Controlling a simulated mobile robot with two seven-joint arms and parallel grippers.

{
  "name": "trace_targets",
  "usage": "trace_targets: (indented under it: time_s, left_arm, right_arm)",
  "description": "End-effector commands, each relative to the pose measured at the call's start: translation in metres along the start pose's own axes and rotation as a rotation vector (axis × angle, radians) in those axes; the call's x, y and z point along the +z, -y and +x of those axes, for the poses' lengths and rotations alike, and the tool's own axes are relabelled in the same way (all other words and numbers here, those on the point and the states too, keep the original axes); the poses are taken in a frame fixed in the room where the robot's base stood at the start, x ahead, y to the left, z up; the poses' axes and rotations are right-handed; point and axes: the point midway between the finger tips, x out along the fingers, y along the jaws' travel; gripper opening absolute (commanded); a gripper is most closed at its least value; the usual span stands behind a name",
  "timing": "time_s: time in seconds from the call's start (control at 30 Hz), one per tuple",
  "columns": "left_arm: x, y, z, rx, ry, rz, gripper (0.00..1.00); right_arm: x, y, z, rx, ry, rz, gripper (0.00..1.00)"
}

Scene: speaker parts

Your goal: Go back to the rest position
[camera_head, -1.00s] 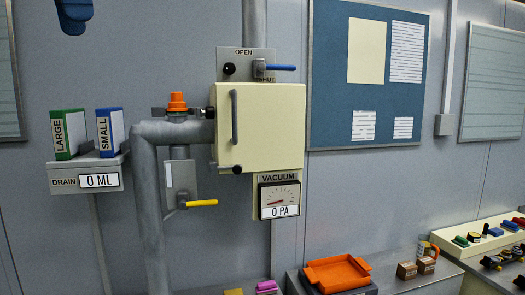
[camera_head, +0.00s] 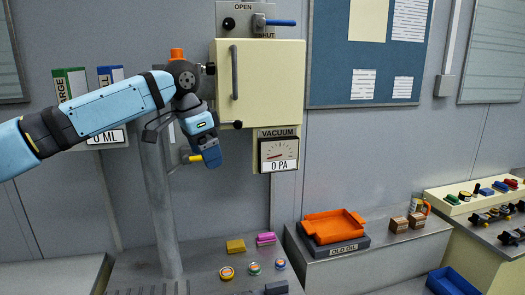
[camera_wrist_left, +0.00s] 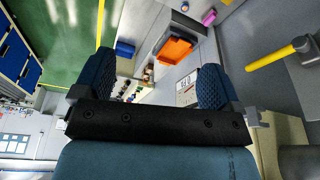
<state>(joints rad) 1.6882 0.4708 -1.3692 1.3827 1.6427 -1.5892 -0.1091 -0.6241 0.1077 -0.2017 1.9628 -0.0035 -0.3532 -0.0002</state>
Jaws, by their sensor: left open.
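My left arm reaches in from the left in the head view, and its gripper (camera_head: 209,158) hangs in front of the pipes, beside the yellow-handled valve (camera_head: 192,159). In the left wrist view, the two blue fingers of this gripper (camera_wrist_left: 157,82) stand wide apart with nothing between them. The yellow handle (camera_wrist_left: 272,56) lies to the right of the fingers there, apart from them. In the head view the gripper partly hides this handle. My right gripper is in neither view.
The cream cabinet (camera_head: 262,90) and vacuum gauge (camera_head: 279,152) are right of the gripper. The green box (camera_head: 70,84) and blue box (camera_head: 109,74) are partly behind my arm. An orange tray (camera_head: 333,227), small coloured parts and a blue bin (camera_head: 452,281) are lower right.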

Motion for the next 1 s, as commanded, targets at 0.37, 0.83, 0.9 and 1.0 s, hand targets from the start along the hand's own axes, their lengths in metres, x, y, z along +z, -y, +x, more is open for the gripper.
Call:
trace_targets:
  time_s: [0.37,0.83,0.9,1.0]
  left_arm:
    - [-0.016,-0.066,0.201,0.093,-0.265,0.014,0.90]
    - [0.028,-0.150,0.354,0.113,-0.631,-0.207,0.90]
    - [0.043,-0.160,0.371,0.098,-0.673,-0.258,0.90]
    - [0.069,-0.173,0.393,0.066,-0.727,-0.334,0.90]
  right_arm:
    - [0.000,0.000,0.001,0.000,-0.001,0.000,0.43]
    - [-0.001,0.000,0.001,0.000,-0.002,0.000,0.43]
    - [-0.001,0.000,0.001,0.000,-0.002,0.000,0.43]
    - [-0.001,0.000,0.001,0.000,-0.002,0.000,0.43]
